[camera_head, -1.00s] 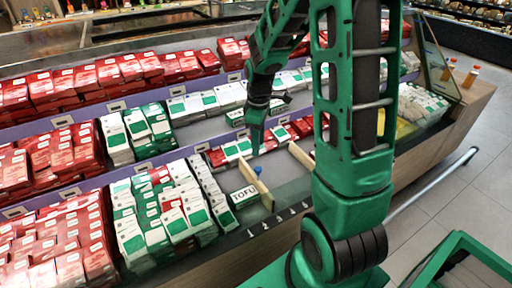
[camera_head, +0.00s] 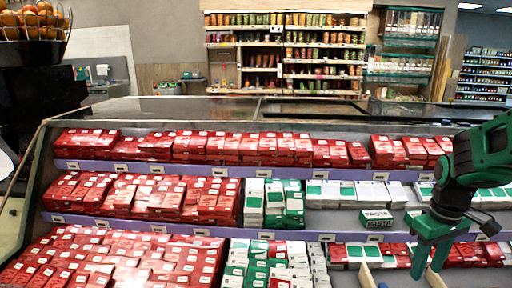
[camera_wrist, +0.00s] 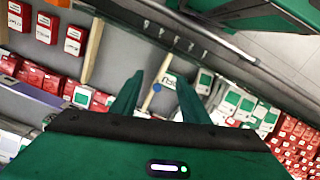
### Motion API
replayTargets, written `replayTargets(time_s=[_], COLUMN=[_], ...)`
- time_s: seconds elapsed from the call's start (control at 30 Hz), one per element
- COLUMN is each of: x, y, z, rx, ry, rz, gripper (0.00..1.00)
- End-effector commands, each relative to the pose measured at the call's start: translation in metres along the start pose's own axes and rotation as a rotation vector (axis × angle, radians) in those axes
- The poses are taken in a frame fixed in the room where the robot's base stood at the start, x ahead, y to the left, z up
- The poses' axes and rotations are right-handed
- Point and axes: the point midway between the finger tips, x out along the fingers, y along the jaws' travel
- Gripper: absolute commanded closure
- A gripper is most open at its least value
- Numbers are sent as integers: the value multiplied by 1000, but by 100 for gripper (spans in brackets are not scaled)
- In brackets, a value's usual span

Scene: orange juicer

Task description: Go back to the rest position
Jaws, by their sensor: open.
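My green gripper (camera_head: 428,268) is at the right of the head view, pointing down in front of the chilled display case (camera_head: 90,222). Its two fingers are apart with nothing between them. The fingers appear apart from the packs. Most of my arm lies outside the head view.
Red boxes (camera_head: 205,195) and green-and-white boxes (camera_head: 270,204) fill the tiered shelves. A pasta box (camera_head: 377,216) lies left of my gripper. An orange basket (camera_head: 35,22) stands at far left. Stocked wall shelves (camera_head: 285,55) are behind. Open floor (camera_wrist: 285,60) shows in the wrist view.

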Motion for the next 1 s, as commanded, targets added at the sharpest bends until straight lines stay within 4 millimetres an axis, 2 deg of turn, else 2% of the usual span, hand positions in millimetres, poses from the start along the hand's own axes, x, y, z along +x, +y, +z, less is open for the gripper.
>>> replayTargets(time_s=[0.2, 0.4, 0.5, 0.7, 1.0], x=[-27, -39, -41, -42, -42], y=[-12, -28, -36, -45, -46], z=[60, 112, 131, 152, 154], rx=[286, 540, 641, 751, 766], ry=[3, 3, 2, -2, -3], rz=[-2, -25, -38, -56, -58], gripper=[58, 58, 58, 58, 58])
